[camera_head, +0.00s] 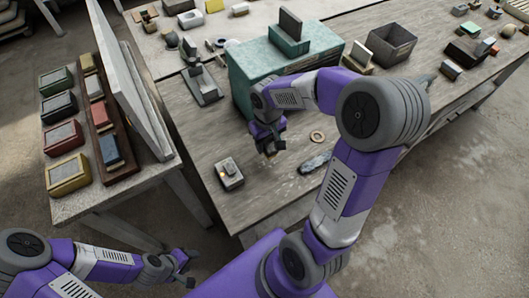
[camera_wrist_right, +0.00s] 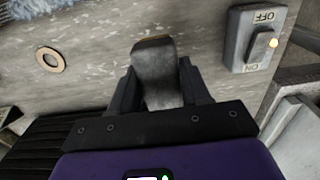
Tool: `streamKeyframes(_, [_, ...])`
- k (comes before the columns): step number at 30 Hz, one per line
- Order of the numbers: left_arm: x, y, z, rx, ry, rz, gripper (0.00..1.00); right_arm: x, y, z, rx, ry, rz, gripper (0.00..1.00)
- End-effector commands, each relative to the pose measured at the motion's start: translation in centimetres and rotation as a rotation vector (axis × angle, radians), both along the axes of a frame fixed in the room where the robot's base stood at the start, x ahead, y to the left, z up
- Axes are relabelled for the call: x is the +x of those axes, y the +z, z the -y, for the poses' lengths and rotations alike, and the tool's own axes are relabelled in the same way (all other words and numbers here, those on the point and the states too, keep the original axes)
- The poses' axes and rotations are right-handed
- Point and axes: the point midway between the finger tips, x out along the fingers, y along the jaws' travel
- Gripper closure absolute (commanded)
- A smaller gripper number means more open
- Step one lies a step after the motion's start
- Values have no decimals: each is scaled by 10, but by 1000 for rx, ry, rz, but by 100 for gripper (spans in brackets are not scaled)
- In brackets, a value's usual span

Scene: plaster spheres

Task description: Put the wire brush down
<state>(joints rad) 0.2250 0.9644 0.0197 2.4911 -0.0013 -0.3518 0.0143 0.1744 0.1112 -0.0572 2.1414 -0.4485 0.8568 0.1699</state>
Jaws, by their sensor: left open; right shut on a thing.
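My right gripper (camera_head: 268,148) hangs low over the near part of the grey wooden table. It is shut on the wire brush, a grey piece with a brownish end that stands up between the fingers in the right wrist view (camera_wrist_right: 157,72). The brush is mostly hidden by the fingers in the head view. I cannot tell whether it touches the table. My left gripper (camera_head: 187,266) is at the lower left, off the table, open and apparently empty.
A switch box (camera_head: 229,174) with a lit lamp lies left of the right gripper; a ring (camera_head: 317,136) and a grey crumpled piece (camera_head: 315,162) lie to its right. A teal box (camera_head: 238,85) stands behind. Bare tabletop surrounds the gripper.

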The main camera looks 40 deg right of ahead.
Motion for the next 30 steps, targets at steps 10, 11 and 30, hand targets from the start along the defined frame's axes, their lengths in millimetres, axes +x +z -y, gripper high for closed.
streamKeyframes(10, [0, -16, 0, 0, 0, 0, 45, 0, -49, 0, 1, -1, -2, 78])
streamKeyframes(11, [0, -17, 0, 0, 0, 0, 45, 0, -53, 0, 1, -1, -2, 78])
streamKeyframes(30, [0, -20, 0, 0, 0, 1, 45, 0, -62, 0, 1, -1, 1, 32])
